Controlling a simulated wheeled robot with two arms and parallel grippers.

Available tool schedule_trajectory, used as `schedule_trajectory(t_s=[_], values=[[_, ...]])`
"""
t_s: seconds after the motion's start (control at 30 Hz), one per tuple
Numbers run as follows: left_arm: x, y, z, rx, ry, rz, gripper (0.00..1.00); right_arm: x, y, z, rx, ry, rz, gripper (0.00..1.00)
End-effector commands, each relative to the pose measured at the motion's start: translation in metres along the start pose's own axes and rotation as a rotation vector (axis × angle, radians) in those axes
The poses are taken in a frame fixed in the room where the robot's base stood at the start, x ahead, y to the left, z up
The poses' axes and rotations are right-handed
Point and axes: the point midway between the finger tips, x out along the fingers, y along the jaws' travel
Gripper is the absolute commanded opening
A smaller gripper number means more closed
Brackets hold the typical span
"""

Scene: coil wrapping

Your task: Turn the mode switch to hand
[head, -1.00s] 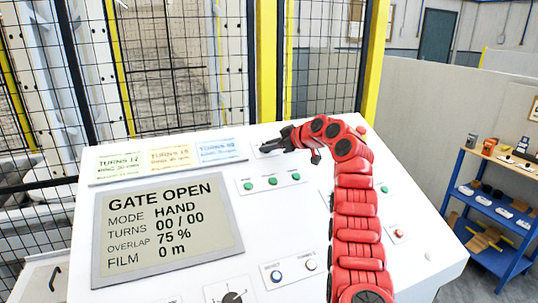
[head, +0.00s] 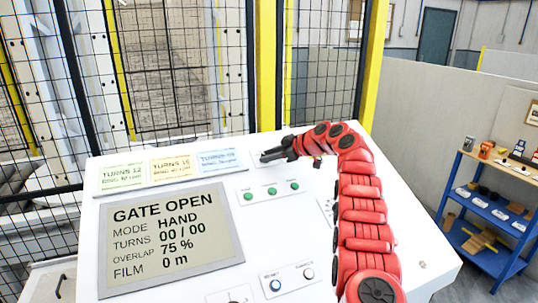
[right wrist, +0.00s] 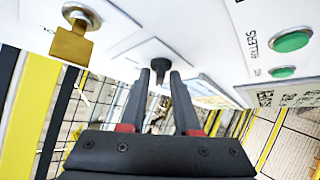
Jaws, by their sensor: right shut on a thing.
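The mode switch is a small black knob (right wrist: 160,66) on a white plate at the top of the console; in the right wrist view it stands between my fingertips. My right gripper (head: 266,157) is shut on it, and it also shows in the right wrist view (right wrist: 160,80). In the head view the gripper covers the switch, so its pointer and marks are hidden. The console screen (head: 225,225) reads GATE OPEN, MODE HAND, TURNS 00 / 00, OVERLAP 75 %, FILM 0 m. My left gripper is out of view.
Green buttons (head: 271,191) sit just below the switch, and three coloured cards (head: 172,169) lie to its left. A brass key (right wrist: 72,43) in a lock is close by in the right wrist view. A mesh fence (head: 170,70) stands behind; a blue shelf (head: 490,225) stands right.

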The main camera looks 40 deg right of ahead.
Motion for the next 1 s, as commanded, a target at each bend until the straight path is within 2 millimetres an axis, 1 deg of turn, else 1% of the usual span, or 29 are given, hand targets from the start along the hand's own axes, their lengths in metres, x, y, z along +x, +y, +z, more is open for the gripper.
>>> schedule_trajectory(t_s=[0.03, 0.17, 0.2, 0.23, 0.53, 0.67, 0.8, 1.0], values=[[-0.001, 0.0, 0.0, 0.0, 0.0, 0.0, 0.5, 0.001, -0.002, 0.004, 0.003, -0.005, -0.005, 0.0], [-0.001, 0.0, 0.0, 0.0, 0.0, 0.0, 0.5, 0.001, -0.002, 0.004, 0.003, -0.006, -0.006, 0.0], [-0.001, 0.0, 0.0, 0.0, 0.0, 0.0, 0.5, 0.001, -0.002, 0.004, 0.004, -0.006, -0.006, 0.36], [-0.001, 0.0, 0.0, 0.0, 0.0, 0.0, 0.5, 0.001, -0.002, 0.004, 0.004, -0.005, -0.006, 0.41], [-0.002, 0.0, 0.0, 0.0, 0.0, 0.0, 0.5, 0.0, -0.001, 0.002, 0.002, -0.002, -0.002, 0.42], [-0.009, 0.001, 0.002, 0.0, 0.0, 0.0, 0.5, -0.008, -0.001, 0.004, 0.0, 0.0, -0.002, 0.42], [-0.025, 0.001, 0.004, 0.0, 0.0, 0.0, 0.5, -0.028, -0.002, 0.006, -0.004, -0.002, 0.002, 0.42], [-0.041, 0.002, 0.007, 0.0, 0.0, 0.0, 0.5, -0.085, -0.001, 0.005, 0.0, -0.002, 0.003, 0.42]])
